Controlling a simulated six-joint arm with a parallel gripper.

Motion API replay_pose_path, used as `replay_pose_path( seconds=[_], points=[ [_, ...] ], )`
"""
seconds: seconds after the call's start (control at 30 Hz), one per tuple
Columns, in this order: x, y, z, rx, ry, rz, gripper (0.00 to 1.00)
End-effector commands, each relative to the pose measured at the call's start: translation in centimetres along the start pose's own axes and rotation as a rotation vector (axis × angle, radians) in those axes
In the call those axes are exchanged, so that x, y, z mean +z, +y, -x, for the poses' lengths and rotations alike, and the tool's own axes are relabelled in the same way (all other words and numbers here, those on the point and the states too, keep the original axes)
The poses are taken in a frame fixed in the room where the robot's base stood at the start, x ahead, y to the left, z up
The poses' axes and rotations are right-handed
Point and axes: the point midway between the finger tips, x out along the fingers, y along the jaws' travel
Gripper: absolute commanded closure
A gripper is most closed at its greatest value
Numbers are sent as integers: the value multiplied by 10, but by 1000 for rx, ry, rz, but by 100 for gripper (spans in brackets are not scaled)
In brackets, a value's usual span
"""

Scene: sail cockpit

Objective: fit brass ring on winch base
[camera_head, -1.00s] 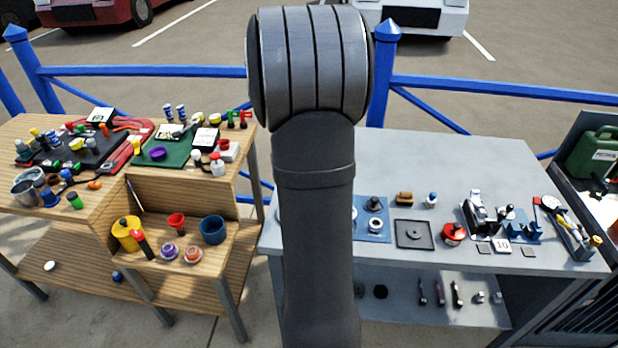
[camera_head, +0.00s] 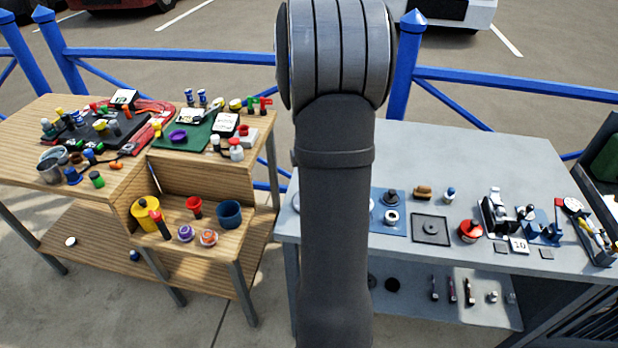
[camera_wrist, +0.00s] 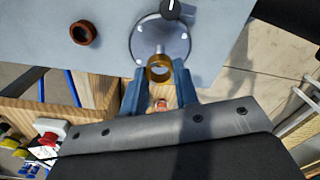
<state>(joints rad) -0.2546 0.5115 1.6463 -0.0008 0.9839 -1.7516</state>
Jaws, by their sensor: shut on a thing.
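In the wrist view my gripper (camera_wrist: 160,74) has its two blue fingers shut on a brass ring (camera_wrist: 159,80). The winch base appears to be the round silver flanged disc (camera_wrist: 146,42) on the grey bench, just beyond the ring. The ring overlaps the disc's near edge in the picture; I cannot tell whether they touch or how high the ring is. A black knob with a white mark (camera_wrist: 171,10) is at the disc's far edge. In the head view my arm hides the gripper and ring.
A brown ring (camera_wrist: 84,32) lies on the bench left of the disc. In the head view the grey bench (camera_head: 400,150) has free room at its back. A blue mat (camera_head: 377,226), a dark square tray (camera_head: 432,240) and a red round part (camera_head: 470,230) stand along its front.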

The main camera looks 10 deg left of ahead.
Motion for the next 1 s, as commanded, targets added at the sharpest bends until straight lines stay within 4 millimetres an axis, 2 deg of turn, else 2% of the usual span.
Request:
replay_pose_path(
  seconds=[0.6, 1.0],
  points=[
    [0, 0, 0, 0, 0, 0, 95],
    [0, 0, -9, 0, 0, 0, 95]
  ],
)
